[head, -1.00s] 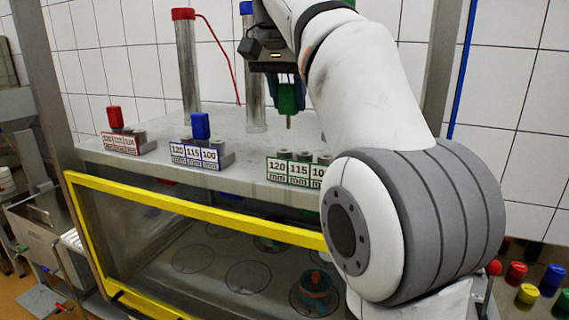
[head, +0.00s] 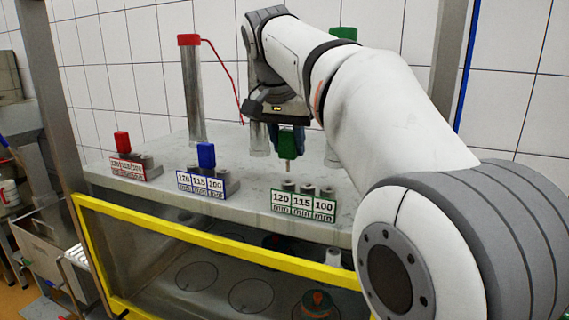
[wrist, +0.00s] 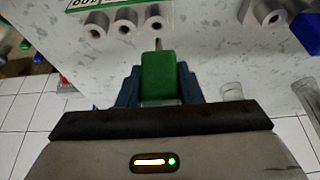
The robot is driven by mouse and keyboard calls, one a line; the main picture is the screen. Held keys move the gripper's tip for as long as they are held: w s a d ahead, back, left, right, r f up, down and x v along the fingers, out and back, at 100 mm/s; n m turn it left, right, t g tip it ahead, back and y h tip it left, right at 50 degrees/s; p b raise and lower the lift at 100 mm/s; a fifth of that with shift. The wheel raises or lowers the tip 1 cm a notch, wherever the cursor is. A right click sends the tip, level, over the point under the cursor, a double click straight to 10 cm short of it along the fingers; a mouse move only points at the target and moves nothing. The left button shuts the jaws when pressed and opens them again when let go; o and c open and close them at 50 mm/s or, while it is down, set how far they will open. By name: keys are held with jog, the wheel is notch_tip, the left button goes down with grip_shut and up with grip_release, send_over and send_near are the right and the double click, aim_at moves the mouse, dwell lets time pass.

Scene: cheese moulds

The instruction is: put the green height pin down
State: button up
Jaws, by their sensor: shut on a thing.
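The green height pin (head: 287,145) is upright, with its thin metal tip pointing down. My gripper (head: 274,134) is shut on its green head; in the wrist view the blue fingers of my gripper (wrist: 160,84) flank the green pin (wrist: 159,75). The green-framed holder (head: 303,204) has three grey sockets labelled 120, 115 and 100. The pin's tip hangs just above the 120 socket (head: 289,185), seemingly apart from it. In the wrist view, the sockets are at the top and the tip points toward the rightmost socket (wrist: 154,14).
The blue holder (head: 201,185) and red holder (head: 134,168) stand to the left, each with its pin in it. Clear tubes stand behind, one with a red cap (head: 190,40). A yellow-framed guard (head: 220,244) runs below the shelf's front edge.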

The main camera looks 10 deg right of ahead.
aim_at(287, 159)
notch_tip(287, 159, down, 4)
jog(key=shift+f, duration=0.1)
dwell(0.4)
jog(key=shift+f+b, duration=0.35)
jog(key=shift+f, duration=0.1)
jog(key=o, duration=1)
jog(key=shift+r, duration=0.1)
